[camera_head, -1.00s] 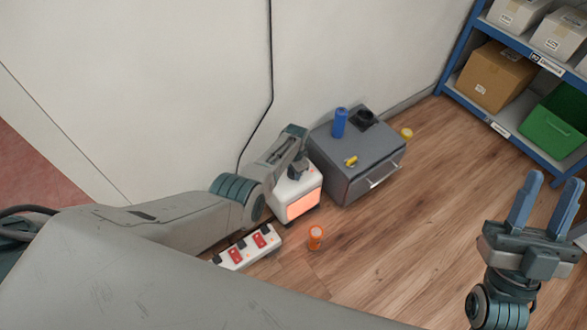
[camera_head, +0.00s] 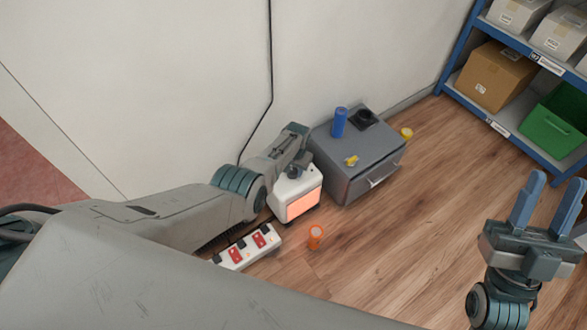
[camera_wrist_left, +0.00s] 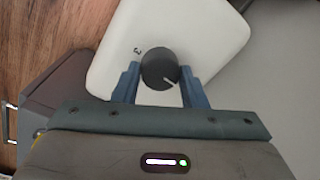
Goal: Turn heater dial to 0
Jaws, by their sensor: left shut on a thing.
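The white heater (camera_head: 296,197) stands on the floor with its orange front panel glowing. Its dark round dial (camera_wrist_left: 159,67) is on the white top, with a printed 3 beside it in the left wrist view. The dial's pale pointer line points to the lower right of that picture. No 0 mark is visible. My left gripper (camera_head: 299,163) is over the heater top, shut on the dial with one finger on each side. My right gripper (camera_head: 551,187) is open and empty, away to the right above the floor.
A grey cabinet (camera_head: 366,160) stands right beside the heater, with a blue cylinder (camera_head: 339,122) and a yellow item on top. A power strip (camera_head: 247,247) and an orange cylinder (camera_head: 315,236) are on the floor in front. A blue shelf (camera_head: 505,133) is at upper right.

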